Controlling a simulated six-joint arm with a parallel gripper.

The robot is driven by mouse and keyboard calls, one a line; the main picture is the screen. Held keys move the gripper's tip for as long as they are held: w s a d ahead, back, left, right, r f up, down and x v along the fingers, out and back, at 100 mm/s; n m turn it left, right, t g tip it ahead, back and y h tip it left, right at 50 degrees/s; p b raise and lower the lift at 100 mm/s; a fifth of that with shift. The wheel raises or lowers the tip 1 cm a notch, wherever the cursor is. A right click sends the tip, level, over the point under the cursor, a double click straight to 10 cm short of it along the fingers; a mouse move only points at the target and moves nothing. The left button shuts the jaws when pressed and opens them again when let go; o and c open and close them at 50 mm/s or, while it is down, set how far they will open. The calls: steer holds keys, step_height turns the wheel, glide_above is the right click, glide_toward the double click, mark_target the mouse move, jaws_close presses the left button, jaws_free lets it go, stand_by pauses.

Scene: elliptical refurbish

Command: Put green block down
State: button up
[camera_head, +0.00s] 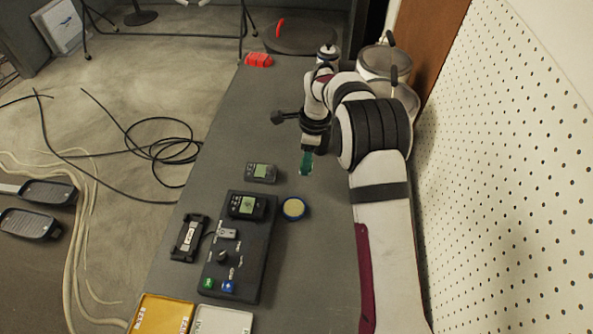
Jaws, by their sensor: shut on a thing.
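The green block (307,163) is a small teal-green piece directly under the end of my arm, above or at the grey tabletop. My gripper (309,150) points down and is shut on its upper part. The block is upright. I cannot tell whether its lower end touches the table. The fingers are small and partly hidden by the dark wrist.
A yellow tray (163,316) is in front. A red object (259,60) lies at the back.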

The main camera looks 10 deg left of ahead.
mark_target(295, 179)
steer(key=shift+w+a+f, duration=0.15)
steer(key=shift+a+f, duration=0.25)
steer(key=shift+a, duration=0.25)
steer(key=shift+w+a+f, duration=0.1)
steer(key=shift+a+f, duration=0.3)
steer(key=shift+a, duration=0.2)
steer(key=shift+a+f, duration=0.1)
steer(key=shift+f, duration=1.85)
steer(key=o, duration=1.2)
steer(key=shift+f, duration=0.15)
